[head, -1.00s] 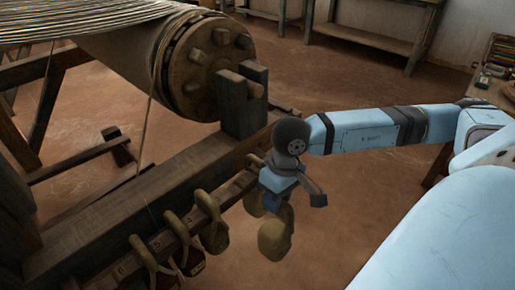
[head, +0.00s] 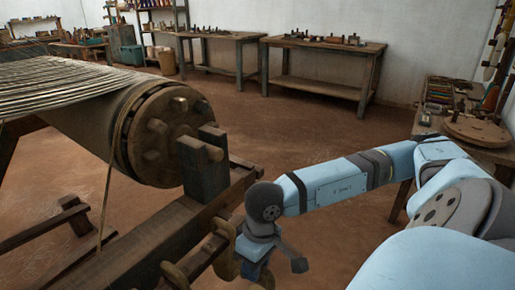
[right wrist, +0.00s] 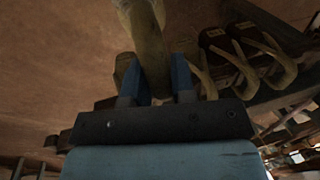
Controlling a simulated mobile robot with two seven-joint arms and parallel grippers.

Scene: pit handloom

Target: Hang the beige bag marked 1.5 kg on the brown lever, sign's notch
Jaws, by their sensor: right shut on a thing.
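My right gripper (head: 258,268) is low in the head view, beside the far end of a dark wooden rail (head: 208,252). In the right wrist view its blue fingers (right wrist: 154,82) are shut on the strap-like upper part of a beige bag (right wrist: 148,40). No weight mark can be read on it. My left gripper is not in view.
The loom's large roller (head: 165,135) and an upright wooden post (head: 204,168) stand left of my right arm. A side table (head: 490,150) with a round board stands at the right. Benches (head: 325,72) line the back wall. The floor between is clear.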

